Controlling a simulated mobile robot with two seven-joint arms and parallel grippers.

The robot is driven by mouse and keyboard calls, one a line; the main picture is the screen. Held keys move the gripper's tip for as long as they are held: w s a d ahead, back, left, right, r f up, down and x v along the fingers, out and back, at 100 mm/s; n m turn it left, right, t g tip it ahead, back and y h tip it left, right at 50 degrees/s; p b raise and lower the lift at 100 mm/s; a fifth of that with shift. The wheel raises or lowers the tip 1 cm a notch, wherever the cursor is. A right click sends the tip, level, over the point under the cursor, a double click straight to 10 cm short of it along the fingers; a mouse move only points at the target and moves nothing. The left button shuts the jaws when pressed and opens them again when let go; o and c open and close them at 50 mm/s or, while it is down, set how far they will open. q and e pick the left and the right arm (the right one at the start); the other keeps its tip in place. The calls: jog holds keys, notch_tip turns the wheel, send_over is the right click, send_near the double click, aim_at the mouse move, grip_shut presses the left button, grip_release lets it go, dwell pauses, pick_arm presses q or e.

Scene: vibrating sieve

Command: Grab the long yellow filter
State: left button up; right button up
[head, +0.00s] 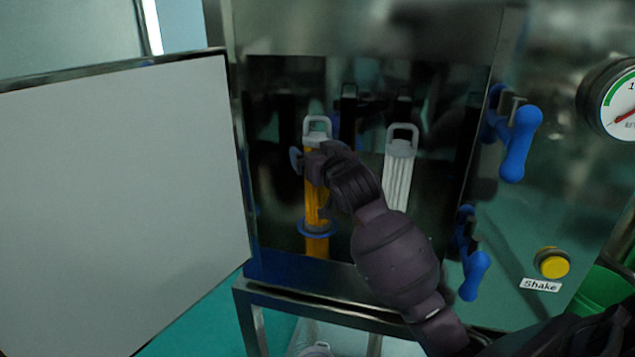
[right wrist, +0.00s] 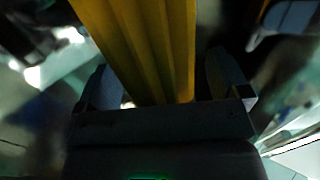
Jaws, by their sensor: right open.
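The long yellow filter (head: 316,241) stands upright inside the open cabinet, with a white handle on top and a blue ring near its lower part. My right gripper (head: 312,160) is at the filter's upper part and hides some of it. In the right wrist view the yellow filter (right wrist: 145,45) runs between the two open fingers of my right gripper (right wrist: 165,82). A gap shows on each side of it there, and I cannot tell whether either finger touches it. My left gripper is not in view.
A white filter (head: 398,175) stands to the right inside the cabinet (head: 290,271). The cabinet's open door (head: 120,200) swings out left. Blue latch handles (head: 519,143) stick out at the right edge. A yellow Shake button (head: 553,264) and a gauge (head: 618,100) are further right.

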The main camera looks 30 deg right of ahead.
jog(key=c, duration=1.3)
